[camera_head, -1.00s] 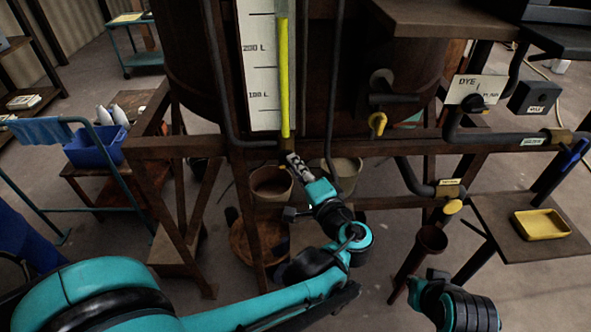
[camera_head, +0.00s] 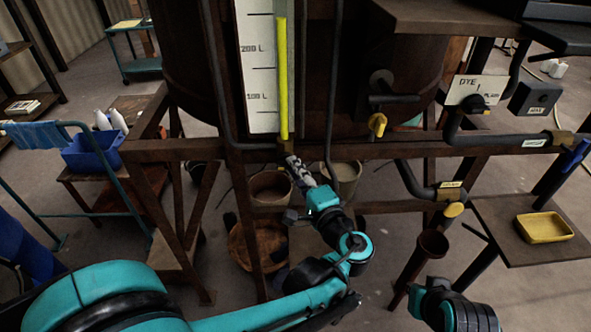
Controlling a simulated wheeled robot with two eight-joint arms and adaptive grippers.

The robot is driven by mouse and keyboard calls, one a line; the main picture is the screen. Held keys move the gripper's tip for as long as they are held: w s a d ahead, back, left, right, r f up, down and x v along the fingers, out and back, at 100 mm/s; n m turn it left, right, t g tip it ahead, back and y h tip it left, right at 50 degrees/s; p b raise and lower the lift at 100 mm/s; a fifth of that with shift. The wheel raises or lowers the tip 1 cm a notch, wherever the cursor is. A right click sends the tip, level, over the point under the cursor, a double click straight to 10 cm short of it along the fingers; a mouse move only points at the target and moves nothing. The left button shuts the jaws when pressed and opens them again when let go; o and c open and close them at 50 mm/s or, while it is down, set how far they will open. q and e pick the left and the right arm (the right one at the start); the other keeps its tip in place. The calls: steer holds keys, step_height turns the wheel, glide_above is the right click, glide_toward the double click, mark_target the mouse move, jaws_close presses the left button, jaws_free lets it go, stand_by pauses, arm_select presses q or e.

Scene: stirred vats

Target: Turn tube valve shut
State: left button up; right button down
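The level tube (camera_head: 283,80) is filled with yellow and runs up beside the white scale board (camera_head: 261,70) on the vat. A small brass-coloured fitting (camera_head: 284,143) sits at the tube's foot, on the frame beam; its handle cannot be made out. My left gripper (camera_head: 295,166) reaches up from below, with its fingertips just under and close to this fitting. Whether it touches anything, or how far its fingers are apart, is too small to tell. My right arm's end shows at the lower right, but its gripper fingers are not visible.
A yellow-handled tap (camera_head: 377,124) is on the vat to the right. A yellow-knobbed pipe valve (camera_head: 453,208) and a blue-handled valve (camera_head: 575,155) are farther right. Buckets (camera_head: 270,187) stand under the beam (camera_head: 200,149). A yellow tray (camera_head: 544,227) lies on the right-hand table.

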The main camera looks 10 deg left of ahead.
arm_select(q)
steer(key=shift+o, duration=0.7)
steer(key=v, duration=1.2)
steer(key=shift+w, duration=0.1)
